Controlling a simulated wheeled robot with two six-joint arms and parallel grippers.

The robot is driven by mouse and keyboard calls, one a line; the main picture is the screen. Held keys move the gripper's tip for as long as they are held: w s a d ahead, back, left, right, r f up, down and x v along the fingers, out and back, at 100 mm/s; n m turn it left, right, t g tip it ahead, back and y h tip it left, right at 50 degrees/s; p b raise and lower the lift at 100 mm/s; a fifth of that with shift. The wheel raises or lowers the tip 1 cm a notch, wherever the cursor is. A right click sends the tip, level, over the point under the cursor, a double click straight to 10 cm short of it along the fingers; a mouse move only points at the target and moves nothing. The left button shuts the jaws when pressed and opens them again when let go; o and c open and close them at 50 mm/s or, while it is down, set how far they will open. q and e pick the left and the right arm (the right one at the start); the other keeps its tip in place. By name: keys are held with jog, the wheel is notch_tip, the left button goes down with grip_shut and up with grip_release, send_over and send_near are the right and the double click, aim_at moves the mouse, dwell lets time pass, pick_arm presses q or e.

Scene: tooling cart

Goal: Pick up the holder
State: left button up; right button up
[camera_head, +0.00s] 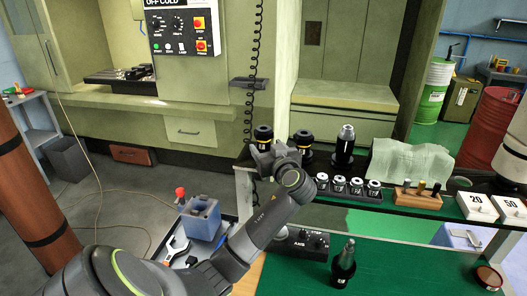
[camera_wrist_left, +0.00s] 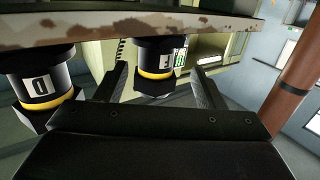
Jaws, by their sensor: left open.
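Black tool holders with yellow rings stand along the shelf edge: one at the left end (camera_head: 263,133), one beside it (camera_head: 303,139), and a taller one with a metal top (camera_head: 345,146). Another holder (camera_head: 344,266) stands on the green surface below. My left gripper (camera_head: 262,158) is at the left-end holder and partly hidden by its own wrist. In the left wrist view, my open left gripper (camera_wrist_left: 160,72) has a yellow-ringed holder (camera_wrist_left: 156,58) between and beyond its fingers. A second holder, marked D (camera_wrist_left: 38,84), is left of the fingers. Contact cannot be told. My right gripper is not in view.
A coiled cable (camera_head: 254,75) hangs behind.

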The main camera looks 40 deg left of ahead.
aim_at(266, 145)
pick_arm(q)
jog(key=shift+w+a+p, duration=0.25)
jog(key=shift+a+p, duration=0.05)
jog(key=shift+p, duration=0.05)
jog(key=p+x, duration=0.2)
jog(key=x, duration=0.1)
jog(key=shift+w+d+f, duration=0.15)
jog(key=shift+w, duration=0.05)
jog(key=shift+w+a+f, duration=0.25)
jog(key=shift+w+a, duration=0.05)
jog(key=shift+a, duration=0.3)
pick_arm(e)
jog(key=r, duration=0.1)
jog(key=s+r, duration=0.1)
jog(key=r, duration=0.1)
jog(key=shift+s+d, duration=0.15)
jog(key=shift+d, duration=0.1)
pick_arm(q)
jog(key=shift+d, duration=0.1)
grip_shut()
jog(key=shift+r, duration=0.2)
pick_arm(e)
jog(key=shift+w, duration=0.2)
